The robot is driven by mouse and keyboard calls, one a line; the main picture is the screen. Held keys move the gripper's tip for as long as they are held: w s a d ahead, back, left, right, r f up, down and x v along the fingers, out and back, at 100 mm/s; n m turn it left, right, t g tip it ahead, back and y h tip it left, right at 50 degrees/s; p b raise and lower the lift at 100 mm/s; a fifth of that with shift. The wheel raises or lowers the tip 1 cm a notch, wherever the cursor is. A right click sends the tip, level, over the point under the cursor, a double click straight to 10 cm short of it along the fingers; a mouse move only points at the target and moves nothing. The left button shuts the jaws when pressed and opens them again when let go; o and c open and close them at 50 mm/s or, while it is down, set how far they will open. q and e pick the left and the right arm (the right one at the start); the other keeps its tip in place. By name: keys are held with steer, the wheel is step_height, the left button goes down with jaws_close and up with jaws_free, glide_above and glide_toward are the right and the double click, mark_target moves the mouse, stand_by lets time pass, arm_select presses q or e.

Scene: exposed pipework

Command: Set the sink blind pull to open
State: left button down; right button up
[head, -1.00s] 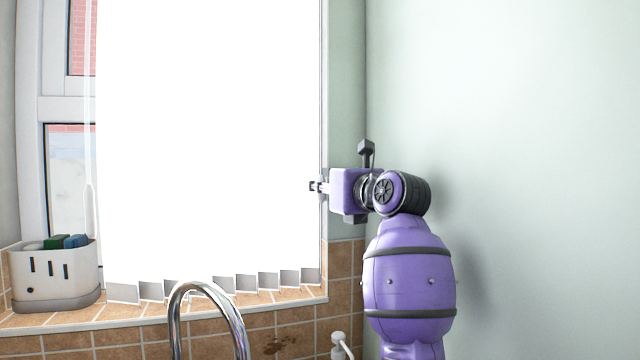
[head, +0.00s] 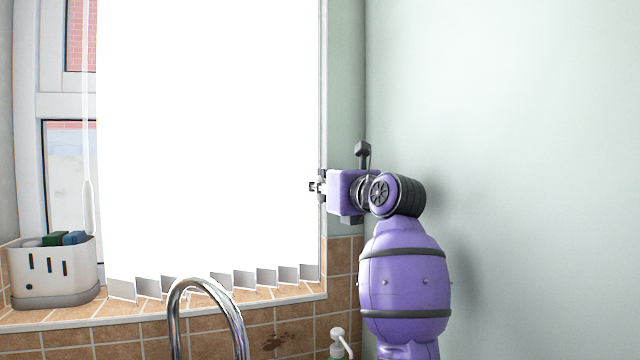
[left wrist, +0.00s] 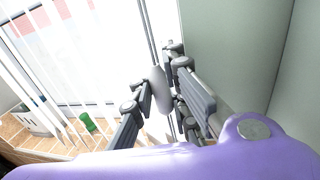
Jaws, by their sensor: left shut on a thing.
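The blind (head: 208,140) hangs over the window as a bright white sheet of vertical slats. Its lower slat ends fan out at an angle above the sill. My left gripper (head: 316,187) is at the blind's right edge. In the left wrist view, the left gripper is shut on a pale, elongated blind pull (left wrist: 160,90) hanging on a thin cord. The pull is too small to make out in the head view. In the left wrist view, gaps show between the slats (left wrist: 75,60). My right gripper is not in view.
A curved chrome faucet (head: 208,295) stands in front of the tiled sill (head: 285,292). A white caddy (head: 55,272) with sponges sits at the left end of the sill. A soap dispenser (head: 338,340) stands near the arm. A plain green wall (head: 510,150) is at the right.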

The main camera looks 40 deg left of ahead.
arm_select(q)
step_height(320, 180, down, 6)
steer(key=shift+f+b, duration=0.2)
steer(key=shift+b, duration=0.25)
steer(key=c, duration=2)
jaws_free()
steer(key=shift+r, duration=0.1)
steer(key=shift+d+r, duration=0.1)
steer(key=shift+d, duration=0.1)
steer(key=v, duration=1.2)
steer(key=shift+s, duration=0.1)
